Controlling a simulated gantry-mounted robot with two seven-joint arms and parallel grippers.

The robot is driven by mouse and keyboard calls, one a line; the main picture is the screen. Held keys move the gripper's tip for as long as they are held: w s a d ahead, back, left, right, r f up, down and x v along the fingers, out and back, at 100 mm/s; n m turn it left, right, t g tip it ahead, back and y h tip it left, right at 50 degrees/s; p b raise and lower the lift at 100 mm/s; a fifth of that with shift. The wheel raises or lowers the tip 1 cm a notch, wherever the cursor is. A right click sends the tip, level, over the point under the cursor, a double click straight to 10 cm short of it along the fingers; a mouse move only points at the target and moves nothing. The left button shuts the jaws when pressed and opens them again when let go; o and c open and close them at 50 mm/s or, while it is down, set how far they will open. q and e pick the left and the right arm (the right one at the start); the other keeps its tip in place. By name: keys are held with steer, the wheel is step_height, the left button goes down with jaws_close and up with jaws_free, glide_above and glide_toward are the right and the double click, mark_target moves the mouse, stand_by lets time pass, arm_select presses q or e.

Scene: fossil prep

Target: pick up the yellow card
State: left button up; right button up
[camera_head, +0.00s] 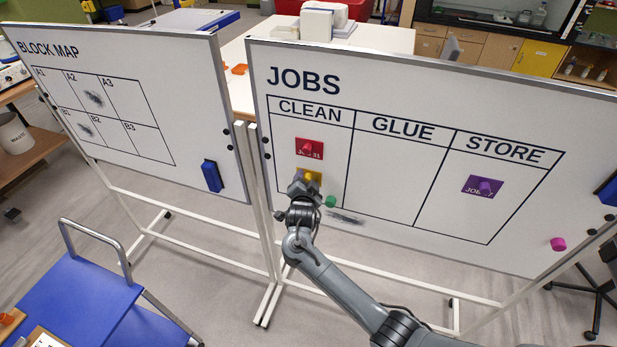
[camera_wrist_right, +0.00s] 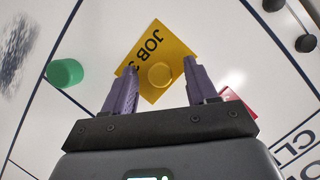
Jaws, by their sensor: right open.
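The yellow card (camera_head: 316,174) is on the white JOBS board (camera_head: 400,85), low in the CLEAN column, partly hidden behind my right gripper (camera_head: 304,187) in the head view. In the right wrist view the yellow card (camera_wrist_right: 165,38) reads "JOB", with a round yellow magnet (camera_wrist_right: 160,75) on it. My right gripper (camera_wrist_right: 160,82) is open, its two purple fingers pointing at the board on either side of the magnet, with nothing held between them. Whether the fingertips touch the card cannot be told. My left gripper is not in view.
A red card (camera_head: 309,146) is just above the yellow one. A green magnet (camera_head: 330,201) sits close below right. A purple card (camera_head: 474,183) is in the STORE column, and a magenta magnet (camera_head: 558,244) at lower right. The BLOCK MAP board (camera_head: 190,100) stands to the left.

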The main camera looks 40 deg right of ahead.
steer(key=shift+c, duration=0.4)
jaws_close()
steer(key=shift+a+r, duration=0.1)
steer(key=shift+r, duration=0.05)
